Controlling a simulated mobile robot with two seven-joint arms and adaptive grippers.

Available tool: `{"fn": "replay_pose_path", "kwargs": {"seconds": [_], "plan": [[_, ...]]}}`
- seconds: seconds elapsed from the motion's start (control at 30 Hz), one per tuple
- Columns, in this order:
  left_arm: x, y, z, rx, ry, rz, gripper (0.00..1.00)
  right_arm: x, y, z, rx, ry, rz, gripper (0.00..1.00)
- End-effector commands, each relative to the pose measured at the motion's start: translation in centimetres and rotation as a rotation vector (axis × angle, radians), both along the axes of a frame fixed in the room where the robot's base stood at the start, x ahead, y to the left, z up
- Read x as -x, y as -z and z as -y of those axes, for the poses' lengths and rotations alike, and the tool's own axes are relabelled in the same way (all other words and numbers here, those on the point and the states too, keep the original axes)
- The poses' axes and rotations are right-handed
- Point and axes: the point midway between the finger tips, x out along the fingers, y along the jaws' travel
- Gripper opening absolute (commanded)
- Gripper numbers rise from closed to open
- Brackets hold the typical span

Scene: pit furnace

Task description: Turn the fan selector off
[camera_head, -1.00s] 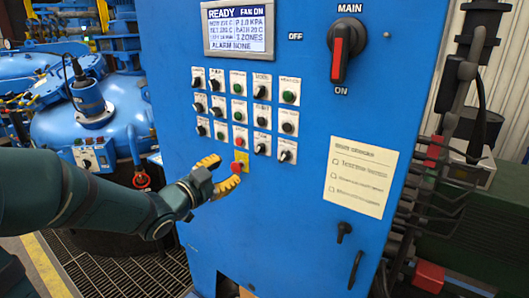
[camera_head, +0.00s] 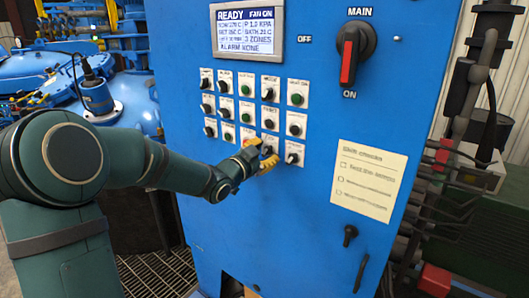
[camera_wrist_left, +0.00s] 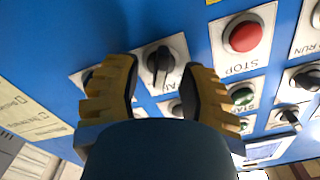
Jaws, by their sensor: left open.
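The blue control cabinet (camera_head: 300,210) carries rows of selectors and buttons, and its display (camera_head: 247,30) reads READY and FAN ON. My left gripper (camera_head: 259,156) is open at the bottom row of controls. In the left wrist view my left gripper (camera_wrist_left: 157,85) has its yellow fingers spread on either side of a black selector knob (camera_wrist_left: 160,62) on a white plate. The knob's label is mostly hidden, so I cannot read whether it is the fan selector. I cannot tell whether the fingers touch the knob. My right gripper is not in view.
A red STOP button (camera_wrist_left: 243,36) is close beside the knob. More knobs and green buttons (camera_wrist_left: 242,96) crowd around. The red-handled MAIN switch (camera_head: 348,60) is higher up, and a paper notice (camera_head: 366,180) hangs at the right. Pipes and cables run along the cabinet's right side.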

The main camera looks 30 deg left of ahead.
Motion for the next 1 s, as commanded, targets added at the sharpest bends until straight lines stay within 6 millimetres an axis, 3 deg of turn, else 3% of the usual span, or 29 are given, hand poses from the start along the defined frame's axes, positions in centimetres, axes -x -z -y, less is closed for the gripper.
{"fn": "replay_pose_path", "kwargs": {"seconds": [0.3, 0.43, 1.0], "plan": [[-0.20, -0.02, 0.00, 0.000, -0.001, 0.000, 0.44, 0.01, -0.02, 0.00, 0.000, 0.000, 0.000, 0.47], [-0.19, -0.02, 0.00, 0.000, -0.001, 0.000, 0.00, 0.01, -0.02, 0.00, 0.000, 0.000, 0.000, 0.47], [-0.20, -0.08, 0.00, 0.055, 0.000, -0.003, 0.00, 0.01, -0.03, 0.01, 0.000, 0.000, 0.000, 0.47]]}}
